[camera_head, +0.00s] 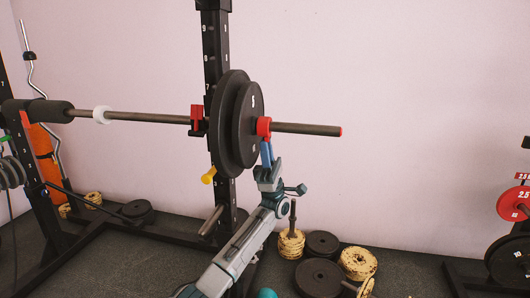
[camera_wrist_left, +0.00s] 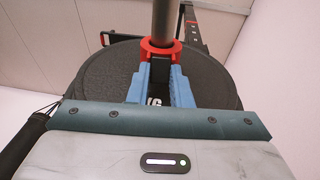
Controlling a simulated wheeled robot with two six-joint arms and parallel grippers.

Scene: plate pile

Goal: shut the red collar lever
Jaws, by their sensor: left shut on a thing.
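The red collar (camera_head: 264,127) sits around the bar's sleeve (camera_head: 305,129), against the outer face of the black plates (camera_head: 254,100). My left gripper (camera_head: 266,147) reaches up to the collar from below, its blue fingers touching its underside. In the left wrist view the red collar (camera_wrist_left: 160,48) rings the grey bar (camera_wrist_left: 166,18), and the two blue fingertips (camera_wrist_left: 160,72) close on its near side. My right gripper is not in view.
A black rack upright (camera_head: 217,60) with a red hook (camera_head: 196,120) stands behind the plates. A yellow-tipped peg (camera_head: 209,176) juts out below. Yellow plates (camera_head: 358,263) and black plates (camera_head: 318,277) lie on the floor at right. The space right of the sleeve is free.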

